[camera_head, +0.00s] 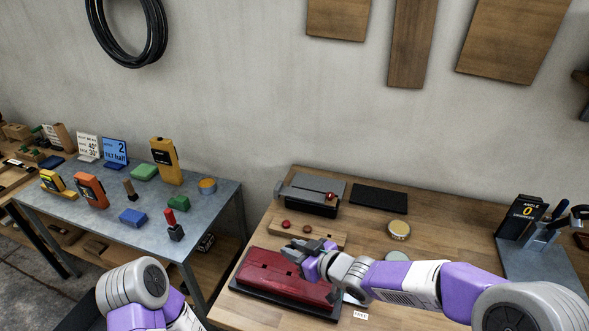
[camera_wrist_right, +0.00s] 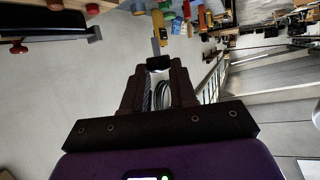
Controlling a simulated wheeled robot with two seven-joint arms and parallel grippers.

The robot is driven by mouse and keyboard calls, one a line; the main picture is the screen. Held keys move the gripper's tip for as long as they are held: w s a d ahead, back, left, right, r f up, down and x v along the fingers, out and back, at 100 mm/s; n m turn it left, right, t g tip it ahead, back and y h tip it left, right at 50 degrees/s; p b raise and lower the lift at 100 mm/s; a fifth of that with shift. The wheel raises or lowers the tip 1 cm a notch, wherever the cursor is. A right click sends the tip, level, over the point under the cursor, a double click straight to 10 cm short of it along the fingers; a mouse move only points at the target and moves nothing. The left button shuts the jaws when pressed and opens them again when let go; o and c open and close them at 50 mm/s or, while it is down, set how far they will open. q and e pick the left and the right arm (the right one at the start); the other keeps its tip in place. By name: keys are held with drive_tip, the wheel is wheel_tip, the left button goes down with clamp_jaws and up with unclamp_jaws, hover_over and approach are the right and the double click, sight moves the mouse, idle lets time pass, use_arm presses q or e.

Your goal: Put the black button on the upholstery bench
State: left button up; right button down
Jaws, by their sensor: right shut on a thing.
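My right gripper (camera_head: 298,249) reaches in from the right, over the area of a red padded piece (camera_head: 272,277) on the wooden bench (camera_head: 445,225). In the right wrist view my right gripper (camera_wrist_right: 158,76) is shut on a small black piece, which looks like the black button (camera_wrist_right: 158,62), at its fingertips. In the head view I cannot tell the button apart from the dark fingers. The bench with the red pad looks like the upholstery bench. My left gripper is out of view; only part of its arm shows at the lower left.
A wooden strip (camera_head: 334,237) with red buttons lies behind my right gripper. A grey-black box (camera_head: 306,196), a black mat (camera_head: 380,199) and a round tin (camera_head: 399,230) stand further back. A metal table (camera_head: 105,205) with coloured blocks and meters is at the left.

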drive_tip(key=w+d+f+m+t+h, duration=0.1)
drive_tip(key=w+d+m+t+h, duration=0.1)
drive_tip(key=d+m+h, duration=0.5)
drive_tip(key=w+d+f+m+t+h, duration=0.1)
drive_tip(key=w+d+m+t+h, duration=0.15)
drive_tip(key=d, duration=0.75)
drive_tip(key=s+a+r+n+g+y, duration=0.1)
drive_tip(key=a+n+y, duration=0.3)
drive_tip(key=a, duration=0.4)
drive_tip(key=s+a+r+n+g+y, duration=0.1)
drive_tip(key=s+a+n+g+y, duration=0.2)
drive_tip(key=a, duration=0.6)
drive_tip(key=shift+s+n+y, duration=0.3)
drive_tip(key=shift+n+y, duration=0.95)
drive_tip(key=shift+g, duration=0.25)
drive_tip(key=shift+f, duration=0.1)
